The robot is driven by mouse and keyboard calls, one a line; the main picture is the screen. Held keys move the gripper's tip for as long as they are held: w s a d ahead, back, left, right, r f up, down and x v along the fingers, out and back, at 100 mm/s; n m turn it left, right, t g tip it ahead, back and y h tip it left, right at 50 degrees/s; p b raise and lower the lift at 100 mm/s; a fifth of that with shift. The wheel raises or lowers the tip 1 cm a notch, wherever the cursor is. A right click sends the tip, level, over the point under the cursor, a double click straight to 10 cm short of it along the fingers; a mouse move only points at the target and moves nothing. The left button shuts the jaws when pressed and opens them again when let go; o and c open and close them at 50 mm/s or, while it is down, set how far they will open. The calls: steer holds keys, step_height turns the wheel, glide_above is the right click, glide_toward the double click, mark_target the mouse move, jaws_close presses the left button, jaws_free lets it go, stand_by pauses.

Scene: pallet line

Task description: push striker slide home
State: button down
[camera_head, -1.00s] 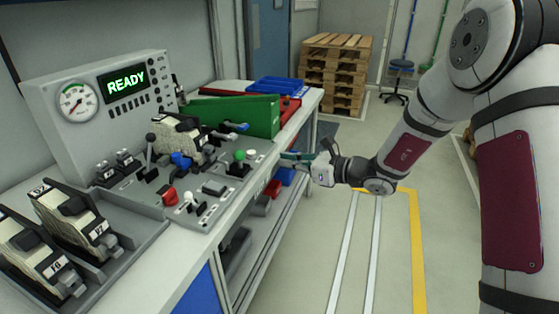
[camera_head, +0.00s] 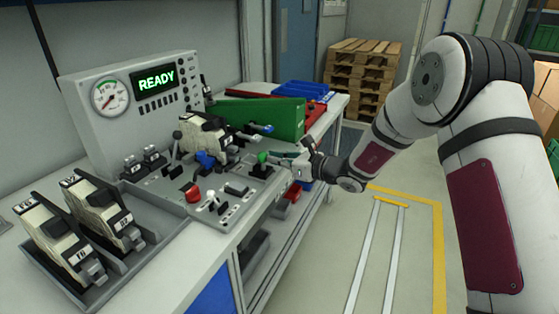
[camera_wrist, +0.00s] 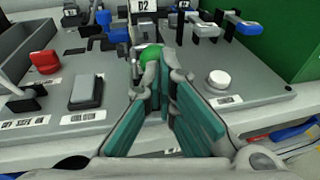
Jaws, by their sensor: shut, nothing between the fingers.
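My gripper (camera_head: 274,156) is shut and empty, reaching over the front edge of the fixture panel (camera_head: 240,208). Its teal fingers also show in the wrist view (camera_wrist: 163,62). The green knob (camera_head: 262,157) is right at the fingertips; in the wrist view the same knob (camera_wrist: 150,54) is partly hidden behind them. I cannot tell whether they touch. A cream-and-black unit (camera_head: 205,136) sits clamped on the fixture, with a blue handle (camera_head: 205,159) in front and a blue-tipped lever (camera_head: 262,129) to its right. No part is labelled striker slide, so I cannot tell which it is.
A gauge box (camera_head: 130,98) reads READY. A tray (camera_head: 151,235) with two more units is at front left. A green bin (camera_head: 283,117) stands behind the gripper. The aisle is clear.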

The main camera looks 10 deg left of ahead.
mark_target(264, 155)
steer(key=x, duration=0.1)
steer(key=b+x, duration=0.1)
steer(key=x, duration=0.1)
steer(key=b+x, duration=0.1)
steer(key=x, duration=0.1)
steer(key=shift+s+a+r, duration=0.35)
steer(key=shift+a+r, duration=0.15)
steer(key=shift+a, duration=0.05)
